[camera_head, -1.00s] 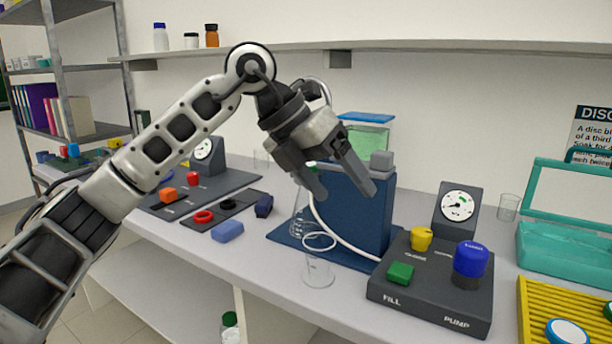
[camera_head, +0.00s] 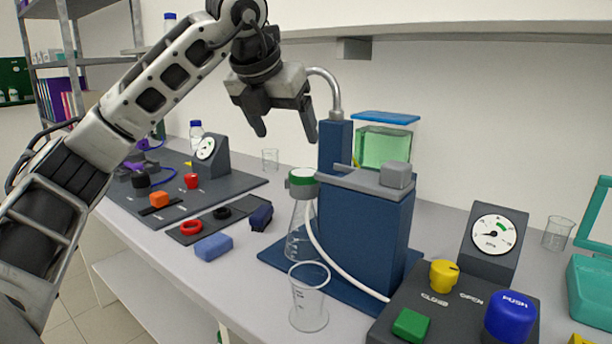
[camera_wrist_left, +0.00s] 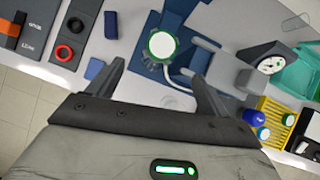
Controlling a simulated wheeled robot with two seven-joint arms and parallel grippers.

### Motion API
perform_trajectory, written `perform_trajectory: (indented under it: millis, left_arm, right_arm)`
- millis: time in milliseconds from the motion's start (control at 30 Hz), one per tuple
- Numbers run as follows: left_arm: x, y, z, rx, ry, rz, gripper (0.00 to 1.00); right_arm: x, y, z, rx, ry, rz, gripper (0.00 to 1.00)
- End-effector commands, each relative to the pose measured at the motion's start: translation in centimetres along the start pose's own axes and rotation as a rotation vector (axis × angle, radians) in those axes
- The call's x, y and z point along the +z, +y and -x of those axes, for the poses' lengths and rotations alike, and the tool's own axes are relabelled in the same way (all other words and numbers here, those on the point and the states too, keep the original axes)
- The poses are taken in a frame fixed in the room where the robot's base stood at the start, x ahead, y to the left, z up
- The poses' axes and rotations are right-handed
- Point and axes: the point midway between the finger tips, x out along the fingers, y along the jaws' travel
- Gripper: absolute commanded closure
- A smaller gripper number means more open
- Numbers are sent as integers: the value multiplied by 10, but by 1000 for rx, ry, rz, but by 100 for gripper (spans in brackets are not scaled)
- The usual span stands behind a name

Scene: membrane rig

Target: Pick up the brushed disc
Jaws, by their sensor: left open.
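My left gripper (camera_head: 287,130) is open and empty, raised above the bench, up and left of the blue rig (camera_head: 362,225). It also shows at the bottom of the left wrist view (camera_wrist_left: 160,76), its fingers apart. A pale round top with a green rim (camera_wrist_left: 162,44) lies beyond the fingertips there. In the head view this green-rimmed head (camera_head: 302,180) sits on the glass flask (camera_head: 300,235), below the gripper and apart from it. I cannot tell whether a brushed disc lies on it. White round pieces, one blue-edged (camera_wrist_left: 264,133), show by the yellow rack (camera_wrist_left: 278,115). My right gripper is out of view.
A clear beaker (camera_head: 309,305) stands at the front. The control panel (camera_head: 460,300) with gauge and knobs is at right. A grey clamp (camera_head: 385,178) tops the rig beside the flask. A shelf (camera_head: 440,32) runs above. A blue block (camera_head: 214,248) lies left.

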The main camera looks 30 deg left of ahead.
Motion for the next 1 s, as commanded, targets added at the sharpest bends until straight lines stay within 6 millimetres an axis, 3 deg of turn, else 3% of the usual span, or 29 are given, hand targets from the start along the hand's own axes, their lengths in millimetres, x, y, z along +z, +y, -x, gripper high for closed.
perform_trajectory:
  millis: [33, 200, 433, 700, 1000]
  left_arm:
    - [-1, 0, -13, 2, 5, 0, 21]
    - [0, 0, -39, 1, 4, -1, 21]
    - [0, -1, -54, 0, 3, -2, 21]
    - [-1, -3, -92, 1, 3, -1, 21]
    - [-1, -4, -100, -1, 0, -2, 21]
  right_arm:
    - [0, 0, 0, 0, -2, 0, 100]
    - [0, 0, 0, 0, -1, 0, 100]
    - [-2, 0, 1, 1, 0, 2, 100]
    - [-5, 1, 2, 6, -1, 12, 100]
    - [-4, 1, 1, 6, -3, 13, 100]
